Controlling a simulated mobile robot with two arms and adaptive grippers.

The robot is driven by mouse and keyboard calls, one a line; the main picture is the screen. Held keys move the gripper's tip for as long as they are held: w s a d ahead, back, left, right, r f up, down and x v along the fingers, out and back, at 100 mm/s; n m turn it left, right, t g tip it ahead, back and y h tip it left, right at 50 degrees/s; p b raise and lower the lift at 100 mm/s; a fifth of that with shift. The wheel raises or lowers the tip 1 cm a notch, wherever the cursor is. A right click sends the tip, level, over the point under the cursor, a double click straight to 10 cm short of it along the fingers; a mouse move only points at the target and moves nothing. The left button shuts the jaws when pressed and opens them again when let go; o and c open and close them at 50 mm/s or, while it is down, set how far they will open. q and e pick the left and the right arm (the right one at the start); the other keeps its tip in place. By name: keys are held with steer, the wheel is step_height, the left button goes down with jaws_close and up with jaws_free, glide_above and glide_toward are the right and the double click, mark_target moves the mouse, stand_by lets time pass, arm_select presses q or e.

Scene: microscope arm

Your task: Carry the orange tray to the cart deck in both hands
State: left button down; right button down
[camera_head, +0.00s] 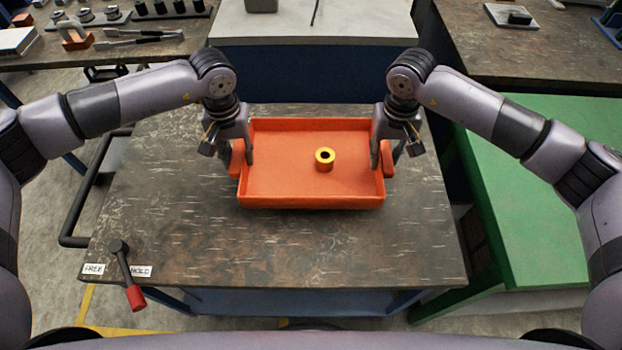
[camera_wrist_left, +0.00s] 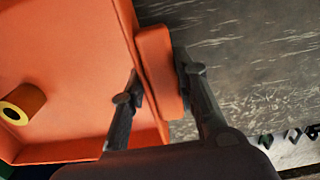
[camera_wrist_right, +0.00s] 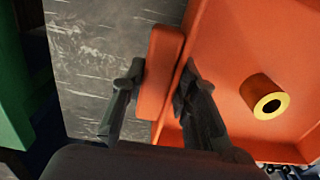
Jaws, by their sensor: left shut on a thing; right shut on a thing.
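The orange tray (camera_head: 310,197) is level over the dark, scratched cart deck (camera_head: 270,250), towards its far side. I cannot tell whether its underside touches the deck. A yellow ring-like part with a dark hole (camera_head: 325,160) stands inside the tray, right of its middle. My left gripper (camera_head: 237,158) is shut on the tray's left handle, which shows in the left wrist view (camera_wrist_left: 158,70). My right gripper (camera_head: 386,160) is shut on the right handle, which shows in the right wrist view (camera_wrist_right: 160,72). Each has one finger inside the tray wall and one outside the handle.
A lever with a red grip (camera_head: 135,297) stands at the deck's front left between FREE and HOLD labels. A black push handle (camera_head: 75,205) runs along the left side. A green bench (camera_head: 540,190) is at right, a grey-topped bench (camera_head: 315,22) behind. The deck's front is clear.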

arm_select(q)
steer(key=shift+a, duration=0.15)
arm_select(e)
steer(key=shift+d, duration=0.15)
